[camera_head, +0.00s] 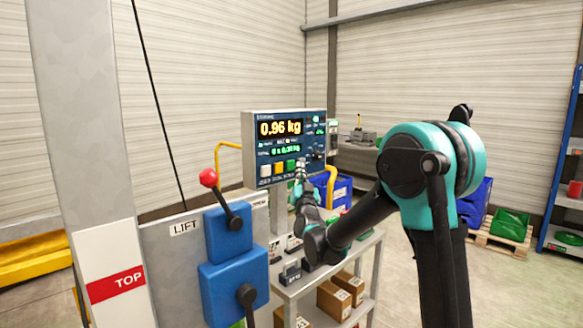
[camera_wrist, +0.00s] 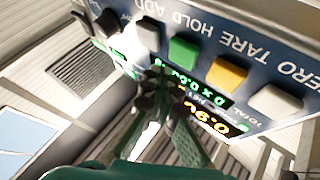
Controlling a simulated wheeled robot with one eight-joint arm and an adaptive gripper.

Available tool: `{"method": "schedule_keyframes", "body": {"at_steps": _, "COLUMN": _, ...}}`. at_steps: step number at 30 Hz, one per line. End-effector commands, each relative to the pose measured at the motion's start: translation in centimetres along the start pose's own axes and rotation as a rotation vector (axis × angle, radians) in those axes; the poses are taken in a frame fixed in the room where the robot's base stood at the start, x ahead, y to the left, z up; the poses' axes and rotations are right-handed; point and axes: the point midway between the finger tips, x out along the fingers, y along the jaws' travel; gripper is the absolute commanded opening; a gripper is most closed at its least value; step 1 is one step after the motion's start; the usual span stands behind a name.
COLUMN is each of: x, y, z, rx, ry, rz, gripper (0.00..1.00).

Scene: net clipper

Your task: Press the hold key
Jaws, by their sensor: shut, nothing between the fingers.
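The weighing indicator (camera_head: 250,135) is a grey box with a lit display reading 0.96 kg and a row of keys below it. In the wrist view it appears roughly upside down. The green key (camera_wrist: 183,52) sits by the printed word HOLD, between a yellow key (camera_wrist: 227,73) and a grey key (camera_wrist: 148,32). The green key also shows in the head view (camera_head: 291,165). My gripper (camera_wrist: 150,85) is shut and empty, its tips in front of the panel near the green and grey keys. I cannot tell whether they touch it. In the head view my gripper (camera_head: 300,172) partly covers the key row's right end.
A blue lift control box (camera_head: 232,285) with a red-knobbed lever (camera_head: 208,178) stands at left of the indicator. A grey post (camera_head: 85,120) is further left. Cardboard boxes (camera_head: 333,301) lie on the bench's lower shelf. Yellow bent tubes flank the indicator.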

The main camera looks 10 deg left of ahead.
Motion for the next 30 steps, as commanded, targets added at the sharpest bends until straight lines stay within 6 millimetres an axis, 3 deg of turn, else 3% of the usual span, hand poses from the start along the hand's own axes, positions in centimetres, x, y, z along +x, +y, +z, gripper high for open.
{"method": "schedule_keyframes", "body": {"at_steps": 13, "x": -2.7, "y": 2.0, "z": -2.0, "rx": 0.0, "ry": 0.0, "rz": 0.001, "gripper": 0.0}}
{"method": "schedule_keyframes", "body": {"at_steps": 30, "x": -2.8, "y": 2.0, "z": -2.0, "rx": 0.0, "ry": 0.0, "rz": 0.0, "gripper": 0.0}}
